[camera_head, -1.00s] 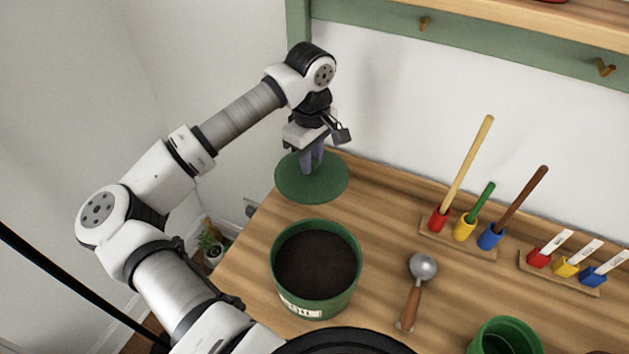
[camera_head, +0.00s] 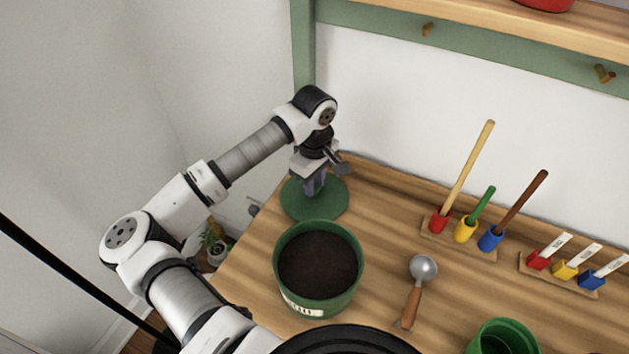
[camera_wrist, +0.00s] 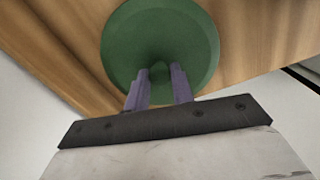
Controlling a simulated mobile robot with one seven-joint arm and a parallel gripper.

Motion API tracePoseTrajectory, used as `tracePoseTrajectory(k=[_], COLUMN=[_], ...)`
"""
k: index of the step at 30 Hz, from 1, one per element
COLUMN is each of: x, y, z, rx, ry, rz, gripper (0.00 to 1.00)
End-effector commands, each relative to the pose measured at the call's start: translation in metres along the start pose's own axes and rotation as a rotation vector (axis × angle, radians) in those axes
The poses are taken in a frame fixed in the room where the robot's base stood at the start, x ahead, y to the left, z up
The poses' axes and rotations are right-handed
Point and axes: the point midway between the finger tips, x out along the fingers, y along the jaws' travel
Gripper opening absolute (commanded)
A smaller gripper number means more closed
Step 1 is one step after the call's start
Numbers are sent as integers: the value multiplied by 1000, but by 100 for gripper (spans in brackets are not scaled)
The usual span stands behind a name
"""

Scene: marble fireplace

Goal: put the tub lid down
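The tub lid (camera_head: 331,203) is a flat dark-green disc with a small knob, level at the back left of the wooden worktop. My gripper (camera_head: 315,192) points down over its middle. In the wrist view, the purple fingers (camera_wrist: 160,76) stand on both sides of the knob, shut on the lid (camera_wrist: 122,40). Whether the lid touches the wood or hangs just above it is hard to tell. The green tub (camera_head: 290,287), full of dark soil, stands open just in front of the lid.
A scoop (camera_head: 413,299) lies right of the tub. A green pot (camera_head: 505,338) stands at the front right. Holders with coloured dibbers (camera_head: 465,232) and labels (camera_head: 566,268) line the wall.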

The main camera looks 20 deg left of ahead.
Motion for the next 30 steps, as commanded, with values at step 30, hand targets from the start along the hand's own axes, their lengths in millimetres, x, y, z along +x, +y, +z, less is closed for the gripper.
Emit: tracePoseTrajectory(k=[30], x=[-92], y=[1], z=[0], rx=[1], ry=[5], rz=[1], gripper=[45])
